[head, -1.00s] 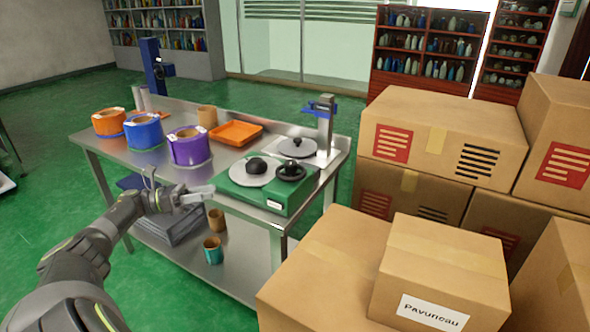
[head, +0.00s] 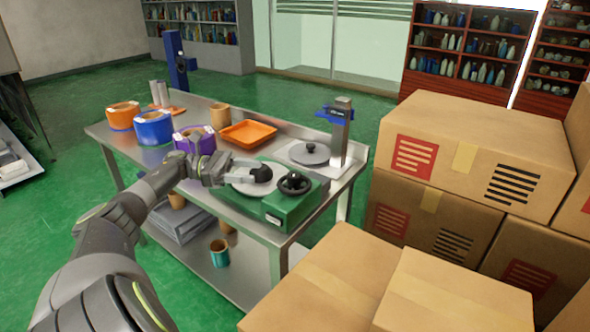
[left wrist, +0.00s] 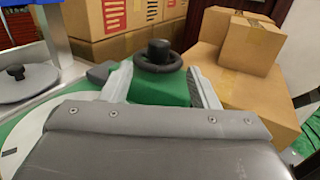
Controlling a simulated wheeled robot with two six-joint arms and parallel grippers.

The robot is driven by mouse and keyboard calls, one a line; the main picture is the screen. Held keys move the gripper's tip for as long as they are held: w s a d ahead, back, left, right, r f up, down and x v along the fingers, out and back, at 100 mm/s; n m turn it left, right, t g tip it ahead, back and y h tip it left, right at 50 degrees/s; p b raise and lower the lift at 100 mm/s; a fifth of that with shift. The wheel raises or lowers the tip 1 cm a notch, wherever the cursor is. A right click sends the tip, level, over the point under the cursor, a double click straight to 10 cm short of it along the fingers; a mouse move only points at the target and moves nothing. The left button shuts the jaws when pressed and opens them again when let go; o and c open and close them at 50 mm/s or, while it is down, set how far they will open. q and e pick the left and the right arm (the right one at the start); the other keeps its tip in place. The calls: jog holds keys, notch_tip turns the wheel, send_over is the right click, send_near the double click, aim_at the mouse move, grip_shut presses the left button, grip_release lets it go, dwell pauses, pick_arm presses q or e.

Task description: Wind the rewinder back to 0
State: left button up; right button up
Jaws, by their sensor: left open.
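The rewinder is a green box (head: 290,211) on the metal table, with a pale round plate (head: 243,187) and a black handwheel (head: 295,182) on top. The handwheel also shows in the left wrist view (left wrist: 160,58), between and beyond my fingers, apart from them. A dark knob (head: 263,174) stands on the plate beside my fingertips; I cannot tell if they touch it. My left gripper (head: 238,172) is open and empty over the plate; in the left wrist view its fingers (left wrist: 160,88) are spread wide. The 0 mark cannot be read. My right gripper is not in view.
An orange tray (head: 247,133) and a post stand with a grey disc (head: 309,153) are behind the rewinder. Cardboard boxes (head: 320,285) crowd the right and front right.

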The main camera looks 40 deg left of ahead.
aim_at(294, 173)
pick_arm(q)
jog(key=p+x, duration=0.2)
jog(key=x, duration=0.9)
jog(key=shift+w+d+p, duration=0.15)
jog(key=shift+p, duration=0.2)
jog(key=shift+w+d, duration=0.25)
jog(key=shift+d, duration=0.1)
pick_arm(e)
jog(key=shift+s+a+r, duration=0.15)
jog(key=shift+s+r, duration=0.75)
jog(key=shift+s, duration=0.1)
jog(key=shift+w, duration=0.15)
pick_arm(q)
jog(key=c, duration=1)
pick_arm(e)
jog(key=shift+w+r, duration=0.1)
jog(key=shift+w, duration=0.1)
